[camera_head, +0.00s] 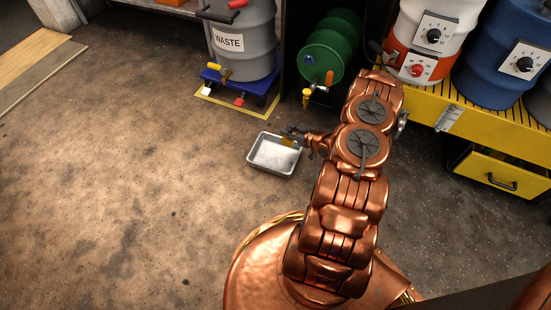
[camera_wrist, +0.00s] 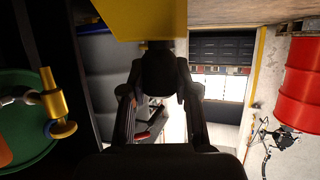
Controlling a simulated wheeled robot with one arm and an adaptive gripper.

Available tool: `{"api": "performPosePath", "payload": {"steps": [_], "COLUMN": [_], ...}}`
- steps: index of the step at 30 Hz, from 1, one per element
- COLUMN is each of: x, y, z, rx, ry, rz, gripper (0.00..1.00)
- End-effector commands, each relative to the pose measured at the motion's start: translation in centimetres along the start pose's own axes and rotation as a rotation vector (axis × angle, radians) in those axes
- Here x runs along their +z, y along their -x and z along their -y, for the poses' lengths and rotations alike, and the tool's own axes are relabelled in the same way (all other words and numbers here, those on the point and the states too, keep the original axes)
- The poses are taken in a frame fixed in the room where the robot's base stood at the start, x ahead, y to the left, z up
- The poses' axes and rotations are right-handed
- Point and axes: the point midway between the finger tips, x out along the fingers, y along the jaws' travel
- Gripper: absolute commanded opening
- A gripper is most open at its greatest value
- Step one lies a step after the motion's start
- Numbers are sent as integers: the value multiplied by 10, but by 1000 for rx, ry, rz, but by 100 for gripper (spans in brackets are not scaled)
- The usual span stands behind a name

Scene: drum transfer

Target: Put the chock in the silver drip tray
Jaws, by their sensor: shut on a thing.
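The silver drip tray (camera_head: 270,158) lies on the floor near the middle of the head view, and its visible inside looks empty. My gripper (camera_head: 293,133) is at the tray's far right side, above its far rim. It is shut on the yellow chock (camera_head: 287,141), which shows as a small yellow patch over the tray's far edge. In the wrist view the chock (camera_wrist: 140,20) fills the top centre, at the tips of the closed fingers (camera_wrist: 162,60). The exact height of the chock above the tray is hard to tell.
A grey WASTE drum (camera_head: 243,45) stands on a blue dolly (camera_head: 240,88) behind the tray. A green drum (camera_head: 330,50) with a yellow tap (camera_head: 307,97) lies close behind my gripper. White-and-orange and blue drums stand on a yellow platform (camera_head: 470,115) at right. The floor left of the tray is clear.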

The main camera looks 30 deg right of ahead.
Motion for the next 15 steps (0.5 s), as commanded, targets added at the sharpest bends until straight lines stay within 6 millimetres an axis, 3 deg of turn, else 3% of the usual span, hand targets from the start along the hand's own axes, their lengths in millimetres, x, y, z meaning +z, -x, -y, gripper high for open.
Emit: {"api": "performPosePath", "payload": {"steps": [6, 15], "x": [19, 61], "y": [4, -14], "z": [3, 3], "rx": [-11, -11], "ry": [5, 5], "rz": [-1, -1], "gripper": [0, 0]}}
